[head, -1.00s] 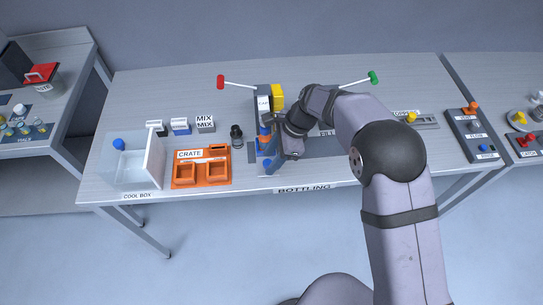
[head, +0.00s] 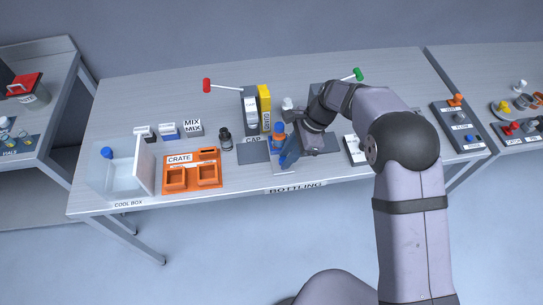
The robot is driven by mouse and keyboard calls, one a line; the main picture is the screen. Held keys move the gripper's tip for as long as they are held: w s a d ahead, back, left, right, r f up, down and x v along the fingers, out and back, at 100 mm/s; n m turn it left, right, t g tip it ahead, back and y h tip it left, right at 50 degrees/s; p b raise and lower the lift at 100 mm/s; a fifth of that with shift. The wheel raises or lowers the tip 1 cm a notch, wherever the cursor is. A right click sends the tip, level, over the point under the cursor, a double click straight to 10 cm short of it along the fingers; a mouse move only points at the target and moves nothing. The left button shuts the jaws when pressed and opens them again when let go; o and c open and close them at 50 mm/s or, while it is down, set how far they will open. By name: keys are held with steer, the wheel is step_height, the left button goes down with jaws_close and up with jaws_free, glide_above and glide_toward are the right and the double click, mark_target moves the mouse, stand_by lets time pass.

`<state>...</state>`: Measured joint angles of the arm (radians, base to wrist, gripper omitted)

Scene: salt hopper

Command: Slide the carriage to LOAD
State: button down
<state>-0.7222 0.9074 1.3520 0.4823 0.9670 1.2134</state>
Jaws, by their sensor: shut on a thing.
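The carriage (head: 284,170) is a pale plate at the front of the bottling station, just right of the CAP spot. An orange and blue item (head: 278,131) stands at its back. My gripper (head: 289,156) is low over the carriage, reaching in from the right. It is shut on the carriage at a blue part; the wrist hides the exact grip. The CAP unit (head: 251,103) stands behind and to the left, with a yellow block (head: 265,103) beside it. No LOAD mark is readable; my arm covers part of the station to the right.
Left of the station are a dark bottle-like item (head: 225,138), an orange crate (head: 181,182) and the cool box (head: 113,181). A red-knobbed lever (head: 207,85) and a green-knobbed lever (head: 359,74) stand behind. A white block (head: 352,144) stands right of my wrist.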

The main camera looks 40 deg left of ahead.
steer(key=shift+w+d, duration=1.15)
steer(key=shift+w, duration=0.1)
steer(key=shift+r, duration=0.1)
steer(key=c, duration=1.5)
jaws_free()
steer(key=shift+s, duration=0.1)
steer(key=shift+b+v, duration=1.25)
steer(key=shift+v, duration=2.45)
